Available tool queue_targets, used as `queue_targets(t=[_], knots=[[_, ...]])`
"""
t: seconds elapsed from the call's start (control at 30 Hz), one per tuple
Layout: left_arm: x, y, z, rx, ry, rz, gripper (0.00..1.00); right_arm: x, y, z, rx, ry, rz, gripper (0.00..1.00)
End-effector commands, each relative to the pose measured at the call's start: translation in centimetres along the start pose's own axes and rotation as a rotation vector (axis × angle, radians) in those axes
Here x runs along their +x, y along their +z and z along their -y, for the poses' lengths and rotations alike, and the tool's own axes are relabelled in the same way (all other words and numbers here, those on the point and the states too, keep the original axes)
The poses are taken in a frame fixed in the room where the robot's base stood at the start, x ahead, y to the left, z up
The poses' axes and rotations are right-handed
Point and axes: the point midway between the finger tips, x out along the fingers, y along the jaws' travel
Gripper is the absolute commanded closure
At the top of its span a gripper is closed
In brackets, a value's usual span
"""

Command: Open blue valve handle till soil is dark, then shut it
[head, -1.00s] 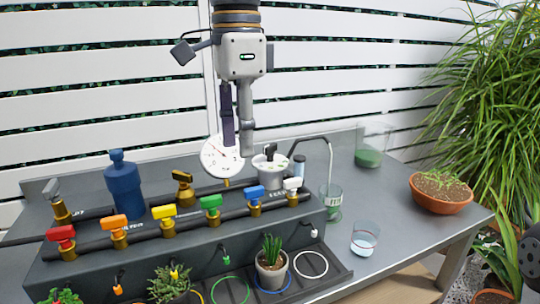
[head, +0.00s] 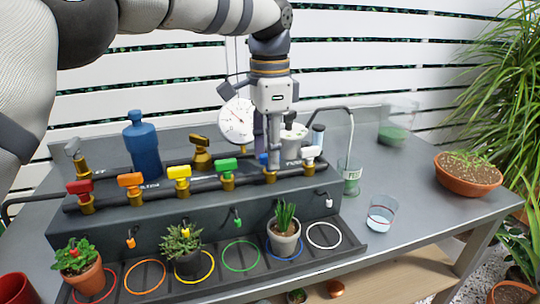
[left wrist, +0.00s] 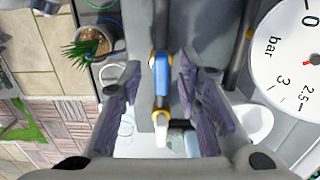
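The blue valve handle (left wrist: 161,75) lies roughly in line with the black pipe, between my left gripper's fingers in the left wrist view. In the head view the blue handle (head: 263,159) is partly hidden by those fingers. My left gripper (head: 267,150) points down at it and is open, with a gap visible on each side of the handle in the wrist view (left wrist: 163,108). The pot (head: 284,245) with the spiky green plant stands on the blue ring (head: 287,255). Its soil is mostly hidden by leaves in the head view. My right gripper is not in view.
Red, orange, yellow and green handles (head: 226,164) sit left along the pipe, a white handle (head: 311,152) close right. A round gauge (head: 238,120) and a grey-white container (head: 292,140) stand behind. A glass (head: 381,214) stands on the right.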

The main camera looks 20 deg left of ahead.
Motion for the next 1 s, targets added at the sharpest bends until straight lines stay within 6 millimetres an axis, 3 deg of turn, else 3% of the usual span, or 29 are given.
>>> queue_targets(t=[0.23,0.37,0.4,0.77,1.0], knots=[[-0.42,0.00,0.00,0.000,-0.005,-0.004,0.69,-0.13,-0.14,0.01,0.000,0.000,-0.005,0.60],[-0.40,0.01,-0.01,0.000,-0.005,-0.004,0.99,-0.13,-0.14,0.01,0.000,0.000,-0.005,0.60],[-0.40,0.00,-0.01,0.000,-0.005,-0.004,1.00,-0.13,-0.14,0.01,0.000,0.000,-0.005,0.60],[-0.43,0.04,-0.01,-0.030,-0.006,-0.002,1.00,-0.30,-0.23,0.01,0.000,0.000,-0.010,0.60],[-0.54,0.04,-0.02,-0.163,-0.007,-0.003,1.00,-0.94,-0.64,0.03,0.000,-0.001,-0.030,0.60]])
